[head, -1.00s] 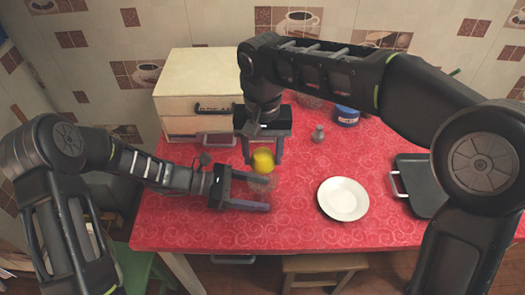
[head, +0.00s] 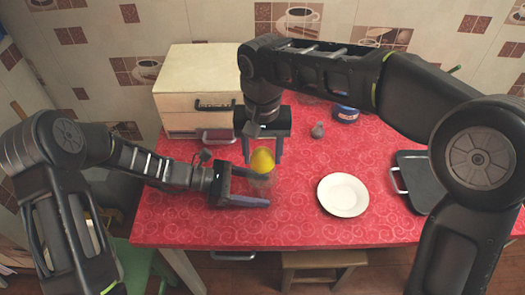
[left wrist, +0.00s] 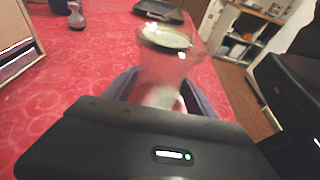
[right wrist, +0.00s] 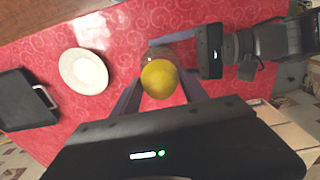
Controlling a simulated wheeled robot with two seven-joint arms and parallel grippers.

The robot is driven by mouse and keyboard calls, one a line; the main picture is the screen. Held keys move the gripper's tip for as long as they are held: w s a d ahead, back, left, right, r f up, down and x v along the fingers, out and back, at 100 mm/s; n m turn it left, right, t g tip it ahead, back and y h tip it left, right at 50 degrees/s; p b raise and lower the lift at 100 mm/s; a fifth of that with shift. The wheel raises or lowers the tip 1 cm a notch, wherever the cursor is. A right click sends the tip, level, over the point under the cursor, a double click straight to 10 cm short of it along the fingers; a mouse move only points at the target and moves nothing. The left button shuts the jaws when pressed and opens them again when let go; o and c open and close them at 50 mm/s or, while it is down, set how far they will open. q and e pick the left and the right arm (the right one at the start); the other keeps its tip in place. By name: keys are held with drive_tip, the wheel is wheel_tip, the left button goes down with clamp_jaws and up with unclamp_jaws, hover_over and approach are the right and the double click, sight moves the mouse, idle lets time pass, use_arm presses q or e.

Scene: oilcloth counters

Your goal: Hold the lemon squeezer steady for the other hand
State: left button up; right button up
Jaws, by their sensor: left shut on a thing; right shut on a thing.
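The lemon squeezer (head: 263,187) is a clear, see-through glass piece, hard to make out. It shows better in the left wrist view (left wrist: 165,78), flaring towards its far end. My left gripper (head: 266,193) is shut on it from the left, one finger on each side, above the red counter. The yellow lemon (head: 262,161) is between the fingers of my right gripper (head: 263,157), which points down and is shut on it. The lemon is right over the squeezer; in the right wrist view the lemon (right wrist: 159,78) hides part of it. I cannot tell whether they touch.
A white plate (head: 343,196) lies to the right on the red counter (head: 300,225). Beyond it is a dark tray with a handle (head: 413,181). A small grey shaker (head: 317,130) and a blue tub (head: 346,114) stand behind. A cream drawer box (head: 195,85) stands at back left.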

drive_tip(key=shift+f, duration=0.3)
drive_tip(key=shift+f, duration=0.75)
drive_tip(key=shift+r, duration=0.1)
drive_tip(key=shift+r, duration=1)
drive_tip(key=shift+f, duration=0.3)
drive_tip(key=shift+f, duration=0.75)
drive_tip(key=shift+r, duration=1.05)
drive_tip(key=shift+r, duration=0.1)
